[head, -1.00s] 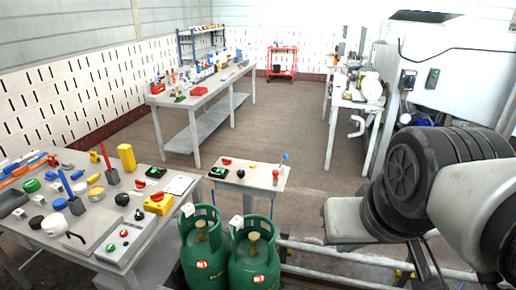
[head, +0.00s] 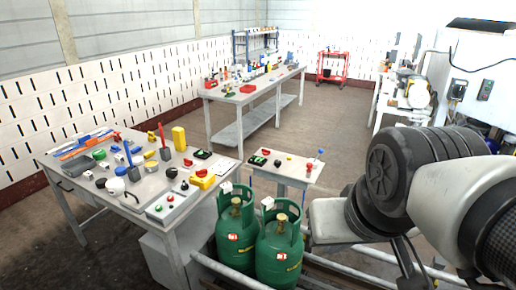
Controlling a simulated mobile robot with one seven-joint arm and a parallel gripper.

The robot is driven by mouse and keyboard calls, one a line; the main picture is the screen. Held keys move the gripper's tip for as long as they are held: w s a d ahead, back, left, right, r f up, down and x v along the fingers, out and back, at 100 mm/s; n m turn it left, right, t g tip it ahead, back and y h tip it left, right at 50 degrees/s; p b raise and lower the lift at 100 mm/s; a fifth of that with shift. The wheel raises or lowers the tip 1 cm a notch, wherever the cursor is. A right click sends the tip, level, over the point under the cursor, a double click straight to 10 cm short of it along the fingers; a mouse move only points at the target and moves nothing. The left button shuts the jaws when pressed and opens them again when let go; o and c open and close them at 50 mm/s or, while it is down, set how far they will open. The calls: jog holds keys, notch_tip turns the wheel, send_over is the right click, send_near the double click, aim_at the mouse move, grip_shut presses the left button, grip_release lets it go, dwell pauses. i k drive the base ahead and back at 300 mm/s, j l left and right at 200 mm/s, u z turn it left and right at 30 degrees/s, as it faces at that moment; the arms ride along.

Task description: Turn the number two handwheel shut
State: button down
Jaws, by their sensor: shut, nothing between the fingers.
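Two green gas cylinders stand side by side at bottom centre in the head view, the left one (head: 233,245) and the right one (head: 279,257). Each has an open collar with a brass-coloured valve inside, the left valve (head: 237,207) and the right valve (head: 282,222). A small white tag sits on each collar, the left tag (head: 226,187) and the right tag (head: 268,203). Any numbers on them are too small to read, so I cannot tell which handwheel is number two or how far it is turned. My arm shows at the right, apart from both valves in the picture. My gripper is not in view.
A cluttered workbench (head: 60,165) stands left of the cylinders. A small table (head: 290,174) with knobs stands behind them. Metal rails (head: 365,262) run right of the cylinders. A long table (head: 262,90) and red trolley (head: 332,68) are farther back. Open floor lies between.

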aim_at(282, 218)
jog(key=j+z, duration=0.4)
jog(key=j, duration=0.45)
jog(key=i+j+z, duration=0.6)
jog(key=k+l, duration=0.05)
jog(key=l, duration=0.05)
